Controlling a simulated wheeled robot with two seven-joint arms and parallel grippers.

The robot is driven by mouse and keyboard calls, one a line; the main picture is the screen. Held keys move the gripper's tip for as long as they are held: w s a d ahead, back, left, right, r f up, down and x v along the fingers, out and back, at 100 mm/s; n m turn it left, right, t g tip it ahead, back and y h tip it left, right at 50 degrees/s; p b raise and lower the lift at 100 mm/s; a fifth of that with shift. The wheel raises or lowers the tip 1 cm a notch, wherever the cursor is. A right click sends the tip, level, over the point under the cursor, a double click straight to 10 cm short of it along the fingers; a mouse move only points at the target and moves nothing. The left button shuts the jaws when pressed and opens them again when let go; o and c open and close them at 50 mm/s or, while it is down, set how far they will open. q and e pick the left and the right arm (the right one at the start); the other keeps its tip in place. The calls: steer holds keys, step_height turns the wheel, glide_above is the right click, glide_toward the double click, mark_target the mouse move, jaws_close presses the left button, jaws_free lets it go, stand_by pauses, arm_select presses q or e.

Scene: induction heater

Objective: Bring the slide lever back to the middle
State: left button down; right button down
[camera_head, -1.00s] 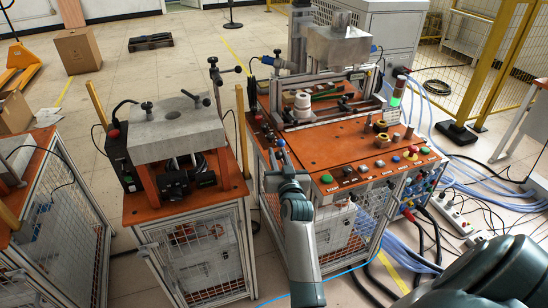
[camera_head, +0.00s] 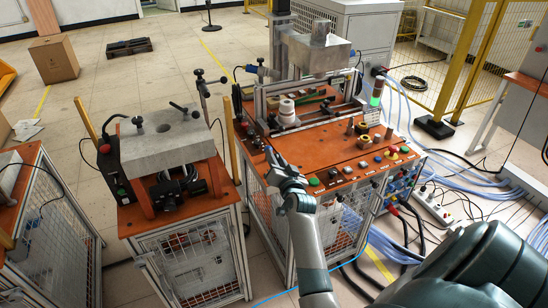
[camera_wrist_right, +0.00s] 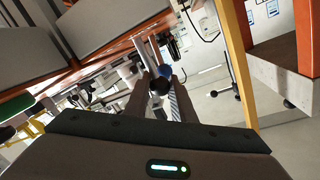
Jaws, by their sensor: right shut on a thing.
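My right gripper (camera_head: 271,153) is at the left front edge of the orange-topped heater bench (camera_head: 320,150), low over its surface. In the right wrist view its two dark fingers (camera_wrist_right: 160,95) are closed around a slim lever with a black ball knob (camera_wrist_right: 160,86), which I take to be the slide lever. A metal rod runs on from the knob toward the machine. In the head view the lever is hidden behind or within the fingers. The lever's exact position along its travel cannot be told. My left gripper is not in view.
Colored push buttons (camera_head: 378,159) line the bench's front edge. A white coil (camera_head: 287,110) and a lit signal tower (camera_head: 377,92) stand further back. A second bench with a grey block (camera_head: 170,142) is at left. Cables (camera_head: 405,235) lie on the floor at right.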

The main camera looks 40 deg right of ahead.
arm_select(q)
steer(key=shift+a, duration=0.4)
arm_select(e)
steer(key=c, duration=1.5)
jaws_free()
steer(key=shift+w, duration=0.1)
steer(key=shift+s+a, duration=0.1)
steer(key=shift+s, duration=0.1)
arm_select(q)
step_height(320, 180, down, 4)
steer(key=b, duration=0.4)
arm_select(e)
steer(key=v, duration=1.7)
